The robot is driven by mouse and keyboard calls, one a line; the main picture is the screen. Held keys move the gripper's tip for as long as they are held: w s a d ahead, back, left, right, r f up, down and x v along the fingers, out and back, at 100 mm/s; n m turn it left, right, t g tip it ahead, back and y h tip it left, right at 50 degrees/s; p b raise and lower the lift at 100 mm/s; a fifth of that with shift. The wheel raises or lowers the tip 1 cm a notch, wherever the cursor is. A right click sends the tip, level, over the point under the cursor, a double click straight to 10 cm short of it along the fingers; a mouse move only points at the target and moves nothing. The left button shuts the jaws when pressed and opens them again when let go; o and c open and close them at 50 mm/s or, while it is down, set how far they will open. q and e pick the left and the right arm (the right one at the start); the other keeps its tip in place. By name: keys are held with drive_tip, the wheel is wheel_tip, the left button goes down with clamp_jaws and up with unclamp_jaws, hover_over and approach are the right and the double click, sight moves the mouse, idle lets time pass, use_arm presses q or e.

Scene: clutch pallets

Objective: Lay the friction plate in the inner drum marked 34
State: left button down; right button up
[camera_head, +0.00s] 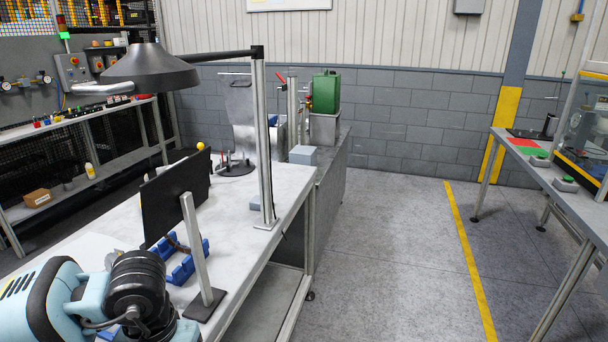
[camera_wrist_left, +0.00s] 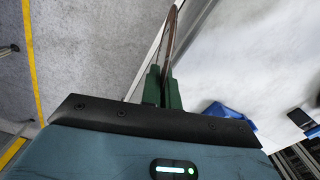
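In the left wrist view my left gripper (camera_wrist_left: 162,88) has its two green fingers closed on a thin brown plate (camera_wrist_left: 172,38), seen edge-on; it looks like the friction plate. The plate stands out beyond the fingertips, above the pale floor and bench edge. In the head view only my left arm shows at the lower left; its fingers are out of sight. No drum with a readable 34 shows in either view. My right gripper is in neither view.
A lamp (camera_head: 149,68) overhangs. A dark round base (camera_head: 238,170) is farther back. The floor right of the bench is clear.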

use_arm(q)
drive_tip(key=s+f, duration=0.4)
drive_tip(key=f, duration=1.1)
drive_tip(key=shift+d, duration=0.1)
